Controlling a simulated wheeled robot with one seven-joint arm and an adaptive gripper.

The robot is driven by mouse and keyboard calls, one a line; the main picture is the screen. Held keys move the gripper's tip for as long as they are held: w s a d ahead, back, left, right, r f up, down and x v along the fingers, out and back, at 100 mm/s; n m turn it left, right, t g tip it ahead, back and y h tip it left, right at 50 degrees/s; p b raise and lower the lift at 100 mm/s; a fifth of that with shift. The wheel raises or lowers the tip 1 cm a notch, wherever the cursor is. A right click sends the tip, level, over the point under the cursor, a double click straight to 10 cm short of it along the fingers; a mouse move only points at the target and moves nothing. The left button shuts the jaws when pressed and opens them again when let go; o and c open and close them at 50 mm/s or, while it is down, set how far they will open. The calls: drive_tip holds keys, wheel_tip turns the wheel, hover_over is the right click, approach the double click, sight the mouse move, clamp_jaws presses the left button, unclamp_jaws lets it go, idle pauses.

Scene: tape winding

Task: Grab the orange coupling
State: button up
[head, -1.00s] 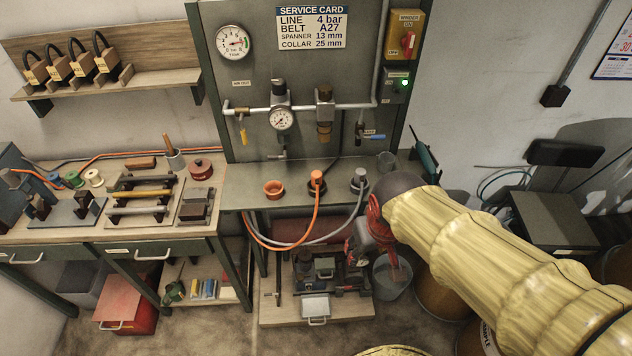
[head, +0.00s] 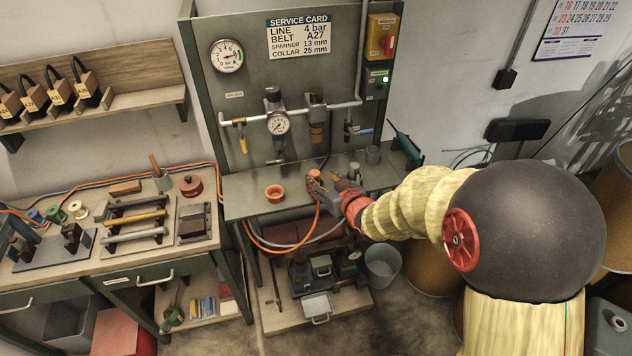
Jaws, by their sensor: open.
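The orange coupling (head: 314,176) stands on the grey bench top below the gauge panel, with the orange hose (head: 316,218) running from it over the front edge. My gripper (head: 324,184) is at the coupling, reaching in from the right, with its jaws open. The fingers overlap the coupling in this view and hide part of it. I cannot tell whether they touch it or whether it lies between them.
An orange cup (head: 275,193) stands left of the coupling. A grey coupling (head: 354,172) is just behind my gripper, partly hidden. The upright panel (head: 240,100) rises behind. A bucket (head: 382,266) stands below.

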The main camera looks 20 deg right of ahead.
sight(316, 174)
drive_tip(key=x, duration=0.2)
drive_tip(key=b+x, duration=0.1)
drive_tip(key=x, duration=0.4)
drive_tip(key=shift+w+d+f+b, duration=0.2)
drive_tip(key=shift+d+f+b, duration=0.1)
drive_tip(key=shift+b, duration=0.1)
drive_tip(key=shift+c, duration=0.2)
drive_tip(key=c, duration=1.1)
clamp_jaws()
